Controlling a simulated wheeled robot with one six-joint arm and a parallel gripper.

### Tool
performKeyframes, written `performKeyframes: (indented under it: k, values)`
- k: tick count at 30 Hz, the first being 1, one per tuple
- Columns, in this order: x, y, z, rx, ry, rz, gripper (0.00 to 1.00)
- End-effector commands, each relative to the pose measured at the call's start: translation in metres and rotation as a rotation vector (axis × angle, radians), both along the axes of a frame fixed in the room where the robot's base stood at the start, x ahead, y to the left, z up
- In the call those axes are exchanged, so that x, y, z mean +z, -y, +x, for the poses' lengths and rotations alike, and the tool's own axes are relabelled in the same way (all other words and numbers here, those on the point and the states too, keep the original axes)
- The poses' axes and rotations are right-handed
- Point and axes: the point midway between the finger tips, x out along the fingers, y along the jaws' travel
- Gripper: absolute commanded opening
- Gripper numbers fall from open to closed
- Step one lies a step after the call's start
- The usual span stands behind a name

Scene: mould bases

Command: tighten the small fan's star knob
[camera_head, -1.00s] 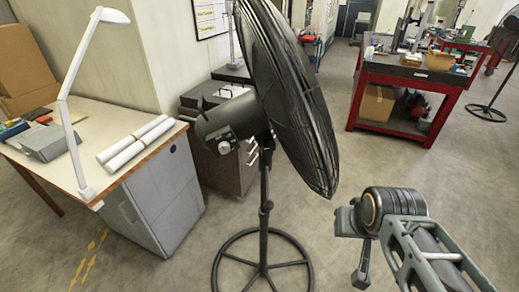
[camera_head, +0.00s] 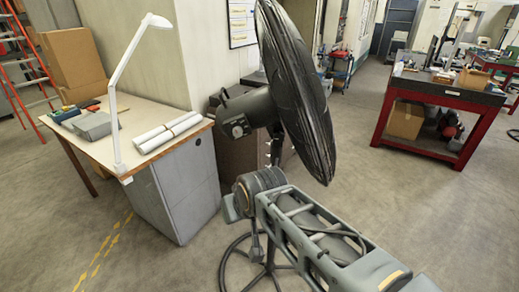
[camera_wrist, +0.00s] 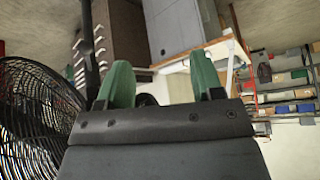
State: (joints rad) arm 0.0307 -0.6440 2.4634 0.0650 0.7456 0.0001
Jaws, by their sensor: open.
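A black pedestal fan (camera_head: 297,90) stands in the middle of the head view, its caged head turned to the right. Its motor housing (camera_head: 252,108) carries a pale round fitting (camera_head: 238,128) on its side. I cannot tell a star knob apart clearly. My arm crosses in front of the fan's lower pole, and I cannot make out my gripper's fingers there. In the wrist view my gripper (camera_wrist: 161,78) is open, with two green fingers apart and nothing clearly held between them. The fan cage (camera_wrist: 38,120) shows to the left of the fingers.
A desk (camera_head: 95,137) with a white lamp (camera_head: 118,100), paper rolls and a grey cabinet stands left of the fan. A red workbench (camera_head: 440,92) stands at the back right. Floor is clear between the fan and the workbench.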

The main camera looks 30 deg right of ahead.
Motion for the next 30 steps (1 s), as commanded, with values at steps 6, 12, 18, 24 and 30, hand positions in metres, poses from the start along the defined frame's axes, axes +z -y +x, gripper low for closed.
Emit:
performKeyframes:
  k: [6, 12, 18, 24, 30]
  values:
    - [-0.04, 0.02, 0.071, -0.142, 0.365, 0.093, 0.61]
    - [-0.047, 0.061, 0.12, -0.325, 0.733, 0.137, 0.61]
    - [-0.05, 0.112, 0.137, -0.521, 1.053, 0.13, 0.61]
    - [-0.054, 0.154, 0.132, -0.682, 1.277, 0.091, 0.61]
    - [-0.056, 0.176, 0.124, -0.775, 1.395, 0.056, 0.61]
